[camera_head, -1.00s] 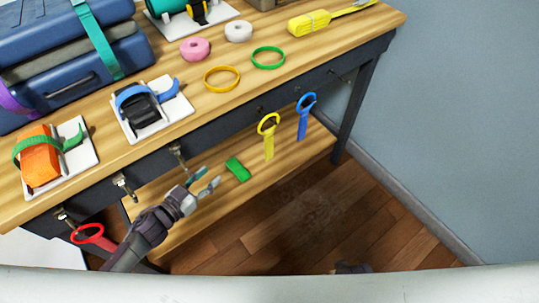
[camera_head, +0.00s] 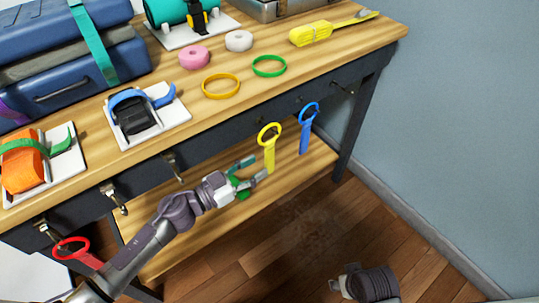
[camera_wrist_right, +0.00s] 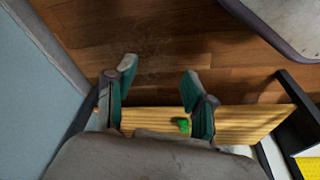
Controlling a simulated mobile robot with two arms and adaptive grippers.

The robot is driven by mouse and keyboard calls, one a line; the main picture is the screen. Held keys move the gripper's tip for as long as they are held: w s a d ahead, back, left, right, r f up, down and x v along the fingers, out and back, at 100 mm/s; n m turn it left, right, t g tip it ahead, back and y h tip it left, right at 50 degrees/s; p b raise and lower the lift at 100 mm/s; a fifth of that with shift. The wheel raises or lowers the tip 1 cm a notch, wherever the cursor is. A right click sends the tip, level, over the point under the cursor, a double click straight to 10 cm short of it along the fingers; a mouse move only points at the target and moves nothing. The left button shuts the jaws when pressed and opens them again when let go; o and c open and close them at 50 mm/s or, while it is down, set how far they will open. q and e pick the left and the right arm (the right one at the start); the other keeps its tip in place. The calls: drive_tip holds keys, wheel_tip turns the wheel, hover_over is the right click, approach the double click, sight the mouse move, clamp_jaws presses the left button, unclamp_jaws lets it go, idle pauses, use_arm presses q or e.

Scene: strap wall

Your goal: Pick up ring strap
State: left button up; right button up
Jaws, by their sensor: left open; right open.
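Three straps with ring-shaped tops hang along the table's front: a yellow one (camera_head: 270,152), a blue one (camera_head: 305,135) and a red one (camera_head: 75,252). My left gripper (camera_head: 253,168) is open and empty, with its fingertips just left of the yellow strap's lower part; I cannot tell if they touch. A small green block (camera_head: 243,190) on the lower shelf is partly hidden behind this gripper. It also shows in the right wrist view (camera_wrist_right: 182,125). My right gripper (camera_wrist_right: 159,70) is open and empty; in the head view only part of it shows at the bottom right.
A yellow ring (camera_head: 220,86) and a green ring (camera_head: 269,66) lie on the tabletop beside pink (camera_head: 194,57) and white (camera_head: 238,41) rolls. Metal hooks stick out from the table's front edge. The wooden lower shelf (camera_head: 190,231) is mostly bare. Open floor lies to the right.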

sight(266, 162)
use_arm(q)
drive_tip(key=x, duration=0.4)
drive_tip(key=shift+b, duration=0.4)
drive_tip(key=shift+w+d, duration=0.2)
drive_tip(key=shift+d, duration=0.1)
use_arm(e)
wheel_tip(266, 162, up, 4)
drive_tip(key=shift+f, duration=0.1)
use_arm(q)
drive_tip(key=shift+c, duration=0.2)
clamp_jaws()
